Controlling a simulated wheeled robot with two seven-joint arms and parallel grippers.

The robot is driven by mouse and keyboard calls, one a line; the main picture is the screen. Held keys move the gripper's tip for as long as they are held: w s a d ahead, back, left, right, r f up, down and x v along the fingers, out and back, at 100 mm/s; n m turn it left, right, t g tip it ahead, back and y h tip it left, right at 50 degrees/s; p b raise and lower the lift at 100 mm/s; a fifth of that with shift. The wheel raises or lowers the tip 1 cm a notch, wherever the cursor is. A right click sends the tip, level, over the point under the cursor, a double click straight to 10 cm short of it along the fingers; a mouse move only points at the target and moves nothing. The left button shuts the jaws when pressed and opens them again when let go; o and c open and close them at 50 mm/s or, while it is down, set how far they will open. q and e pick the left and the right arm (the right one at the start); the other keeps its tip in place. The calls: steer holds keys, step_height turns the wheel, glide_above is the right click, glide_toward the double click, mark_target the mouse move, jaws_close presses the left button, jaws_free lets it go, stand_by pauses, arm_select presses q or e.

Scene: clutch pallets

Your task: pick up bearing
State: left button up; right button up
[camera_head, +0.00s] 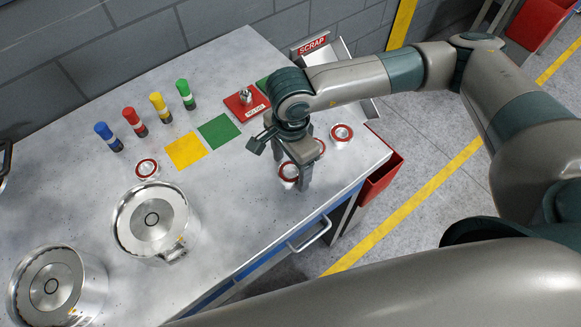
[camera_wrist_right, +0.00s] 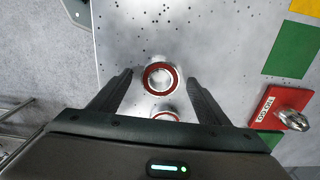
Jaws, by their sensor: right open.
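My right gripper (camera_head: 296,180) points down over the table near its right front edge. In the right wrist view its jaws (camera_wrist_right: 160,77) are open, with one finger on each side of a silver bearing with a red ring (camera_wrist_right: 161,78). That bearing also shows in the head view (camera_head: 289,170), partly hidden by the gripper. I cannot tell whether the fingers touch it. Another bearing (camera_head: 320,147) is partly behind the gripper, and a further one (camera_head: 341,133) lies near the right edge. One more bearing (camera_head: 146,168) lies to the left, beside a metal housing.
Two round metal housings (camera_head: 128,232) (camera_head: 30,285) stand at the left front. Yellow (camera_head: 186,150) and green (camera_head: 215,131) squares, several coloured bottles (camera_head: 131,120) and a red plate with a metal part (camera_head: 236,107) are farther back. A scrap bin (camera_head: 325,50) stands behind.

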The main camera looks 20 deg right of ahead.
steer(key=shift+f, duration=0.1)
steer(key=shift+c, duration=0.7)
steer(key=c, duration=1.2)
